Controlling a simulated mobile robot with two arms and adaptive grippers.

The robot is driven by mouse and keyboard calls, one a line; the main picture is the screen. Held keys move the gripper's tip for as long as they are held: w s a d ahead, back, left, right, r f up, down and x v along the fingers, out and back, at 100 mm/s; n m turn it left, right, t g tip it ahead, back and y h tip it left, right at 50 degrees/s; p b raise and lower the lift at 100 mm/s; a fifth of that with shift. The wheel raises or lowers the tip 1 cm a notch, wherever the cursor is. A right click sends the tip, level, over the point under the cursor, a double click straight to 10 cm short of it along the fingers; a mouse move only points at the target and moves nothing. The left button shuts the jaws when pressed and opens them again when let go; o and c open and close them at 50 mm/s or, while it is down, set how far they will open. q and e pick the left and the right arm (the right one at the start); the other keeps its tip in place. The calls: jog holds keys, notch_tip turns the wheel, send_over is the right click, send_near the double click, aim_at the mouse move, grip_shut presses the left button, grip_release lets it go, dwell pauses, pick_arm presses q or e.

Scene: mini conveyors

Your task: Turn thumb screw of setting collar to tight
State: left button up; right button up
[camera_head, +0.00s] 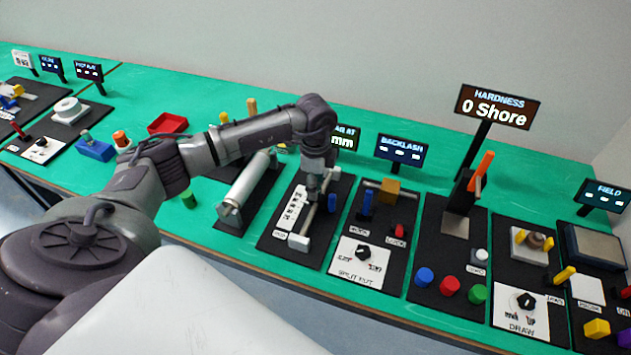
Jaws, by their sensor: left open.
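My left gripper (312,196) hangs from my left arm, pointing down over a black plate (274,240) with a rod (309,220) and a white scale strip (290,210). It is open, its fingertips at the rod; whether they touch anything there is too small to tell. The setting collar and its thumb screw cannot be made out; the gripper covers part of the rod. A pale end block (299,242) stands at the rod's near end. My right gripper is not in view.
A silver cylinder (245,188) lies on the plate to the left. To the right is a split-nut panel (360,262) with a blue peg (367,203) and a black knob. Behind stand a backlash sign (399,150) and a partly hidden sign (345,138). A red tray (168,123) is farther left.

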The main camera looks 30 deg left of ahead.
pick_arm(q)
grip_shut()
jog(key=shift+m, duration=0.4)
jog(key=m+b, duration=0.2)
jog(key=m, duration=0.2)
jog(key=shift+f+m+b, duration=0.15)
jog(key=shift+m+b, duration=0.15)
jog(key=shift+b, duration=0.1)
jog(key=m+b, duration=0.3)
jog(key=m, duration=0.3)
jog(key=shift+w, duration=0.15)
jog(key=m+b, duration=0.3)
jog(key=m, duration=0.3)
jog(key=shift+m, duration=0.3)
jog(key=shift+d+m+b, duration=0.1)
jog(key=shift+m+b, duration=1)
jog(key=shift+m, duration=1.2)
jog(key=shift+r, duration=0.2)
